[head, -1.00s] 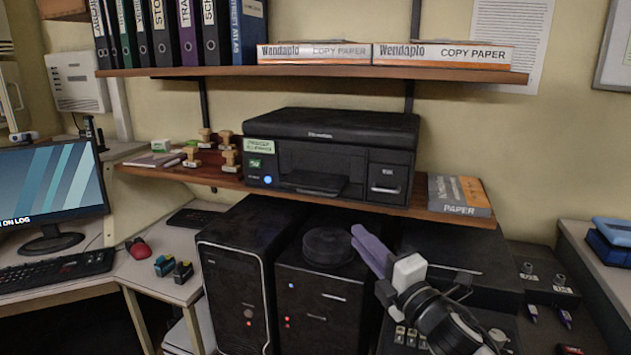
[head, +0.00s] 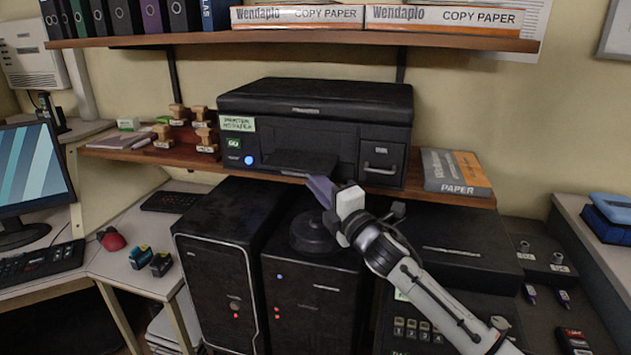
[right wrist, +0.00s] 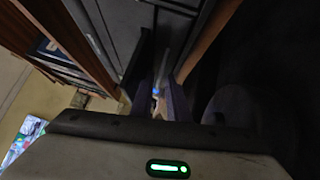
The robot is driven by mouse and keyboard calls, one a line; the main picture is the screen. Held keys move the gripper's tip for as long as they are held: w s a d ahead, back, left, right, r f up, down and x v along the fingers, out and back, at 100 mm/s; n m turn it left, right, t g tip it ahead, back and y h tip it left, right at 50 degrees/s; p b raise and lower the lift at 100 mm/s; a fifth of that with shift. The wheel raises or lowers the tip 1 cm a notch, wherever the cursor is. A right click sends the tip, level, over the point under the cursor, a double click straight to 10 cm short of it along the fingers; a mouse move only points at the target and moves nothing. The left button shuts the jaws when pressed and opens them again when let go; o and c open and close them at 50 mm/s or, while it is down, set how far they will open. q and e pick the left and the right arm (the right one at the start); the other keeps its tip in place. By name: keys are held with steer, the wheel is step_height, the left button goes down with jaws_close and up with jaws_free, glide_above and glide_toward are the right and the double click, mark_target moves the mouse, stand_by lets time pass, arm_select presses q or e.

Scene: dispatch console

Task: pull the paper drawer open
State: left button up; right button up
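The black printer (head: 300,135) stands on the lower wooden shelf. I cannot tell which is the paper drawer. My right gripper (head: 318,188) has its purple fingers just in front of and below the tray, near the shelf edge. In the right wrist view the fingers (right wrist: 160,98) stand apart with a narrow empty gap, pointing at the printer's lower front. Contact is unclear. My left gripper is not in view.
The lower shelf's front edge (head: 445,199) runs close to my right gripper. A paper pack (head: 455,172) lies right of the printer; wooden stamps (head: 205,137) stand left. Black computer towers (head: 225,240) and a dark round object (head: 313,235) are below. Copy paper boxes (head: 297,16) rest above.

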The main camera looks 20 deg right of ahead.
steer(key=shift+w, duration=0.25)
jaws_close()
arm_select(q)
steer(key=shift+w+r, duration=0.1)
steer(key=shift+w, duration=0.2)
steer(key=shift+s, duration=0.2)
